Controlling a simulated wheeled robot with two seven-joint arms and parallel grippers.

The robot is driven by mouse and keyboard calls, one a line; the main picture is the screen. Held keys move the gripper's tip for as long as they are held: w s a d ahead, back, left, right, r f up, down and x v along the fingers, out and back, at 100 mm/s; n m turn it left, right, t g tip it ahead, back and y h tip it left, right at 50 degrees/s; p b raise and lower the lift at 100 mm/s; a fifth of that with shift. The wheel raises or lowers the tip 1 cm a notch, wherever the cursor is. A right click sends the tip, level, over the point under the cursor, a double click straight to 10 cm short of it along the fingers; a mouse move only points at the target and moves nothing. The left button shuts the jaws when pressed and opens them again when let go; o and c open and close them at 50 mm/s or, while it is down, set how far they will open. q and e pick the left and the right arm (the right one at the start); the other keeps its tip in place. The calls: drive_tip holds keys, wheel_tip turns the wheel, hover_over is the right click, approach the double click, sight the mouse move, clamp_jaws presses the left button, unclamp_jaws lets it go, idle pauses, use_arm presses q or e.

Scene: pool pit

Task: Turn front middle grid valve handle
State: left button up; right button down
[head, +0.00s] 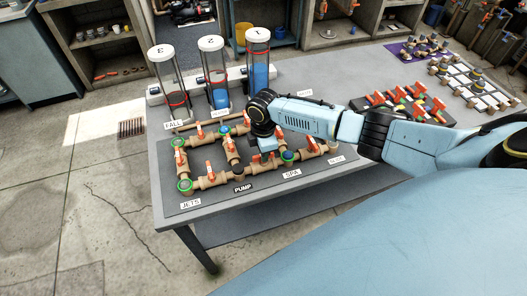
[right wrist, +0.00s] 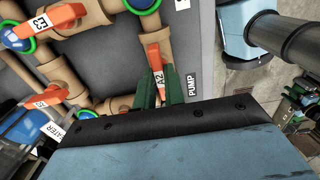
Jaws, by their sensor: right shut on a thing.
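The pipe grid with orange valve handles (head: 205,183) lies on a dark panel on the table in the head view. My right gripper (head: 265,146) reaches down over the front middle part of the grid and hides the handle under it. In the right wrist view, the green fingers of my right gripper (right wrist: 160,90) are shut on an orange handle marked A2 (right wrist: 153,53), one finger on each side. The handle sits beside the PUMP label (right wrist: 193,83). Its valve body is partly hidden.
Other orange handles, one marked E3 (right wrist: 62,14), stand close by on the pipes. Three clear tubes (head: 216,78) with red rings stand behind the grid. A board with several red-handled valves (head: 405,103) lies to the right. The table's front edge (head: 260,203) is clear.

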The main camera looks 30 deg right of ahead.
idle(0.5)
drive_tip(key=c, duration=1.5)
unclamp_jaws()
wheel_tip(320, 180, up, 14)
drive_tip(key=shift+f, duration=0.25)
